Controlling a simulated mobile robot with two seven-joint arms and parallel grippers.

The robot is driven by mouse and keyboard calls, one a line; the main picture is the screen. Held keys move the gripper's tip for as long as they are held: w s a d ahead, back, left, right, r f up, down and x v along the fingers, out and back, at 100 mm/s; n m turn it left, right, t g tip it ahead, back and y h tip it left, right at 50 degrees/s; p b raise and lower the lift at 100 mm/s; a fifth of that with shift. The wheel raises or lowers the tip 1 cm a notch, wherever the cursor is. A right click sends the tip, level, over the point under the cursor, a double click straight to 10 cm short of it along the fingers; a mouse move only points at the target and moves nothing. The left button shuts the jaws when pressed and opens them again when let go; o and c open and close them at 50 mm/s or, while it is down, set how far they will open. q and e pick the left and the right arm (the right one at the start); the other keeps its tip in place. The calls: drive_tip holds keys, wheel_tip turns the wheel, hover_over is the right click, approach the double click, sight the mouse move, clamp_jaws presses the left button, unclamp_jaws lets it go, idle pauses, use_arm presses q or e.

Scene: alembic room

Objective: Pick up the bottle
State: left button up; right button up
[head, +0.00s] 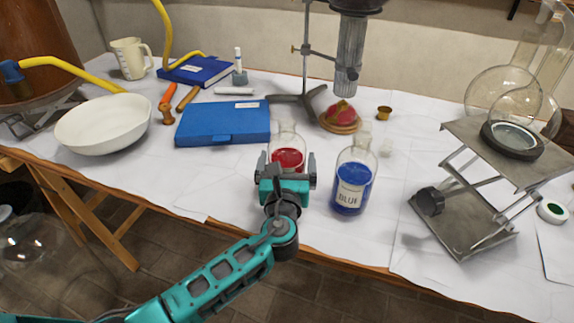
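A glass bottle with red liquid (287,152) stands near the front of the white-covered table in the head view. My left gripper (289,168) is right at it, on its near side, with the fingers spread apart to its left and right. The gripper hides the lower part of the bottle, and I cannot tell whether the fingers touch the glass. A second glass bottle with blue liquid and a label (353,178) stands upright just to the right. My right gripper is not in view.
A blue box (224,123) lies behind left of the red bottle. A white bowl (103,124) is at the left. A stand base (300,98) is behind. A metal lab jack (465,225) holds a round flask at right. The table's front edge runs below the bottles.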

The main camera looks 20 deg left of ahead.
use_arm(q)
drive_tip(key=c, duration=1.3)
drive_tip(key=shift+r, duration=0.15)
drive_tip(key=shift+c, duration=0.5)
drive_tip(key=shift+r, duration=0.1)
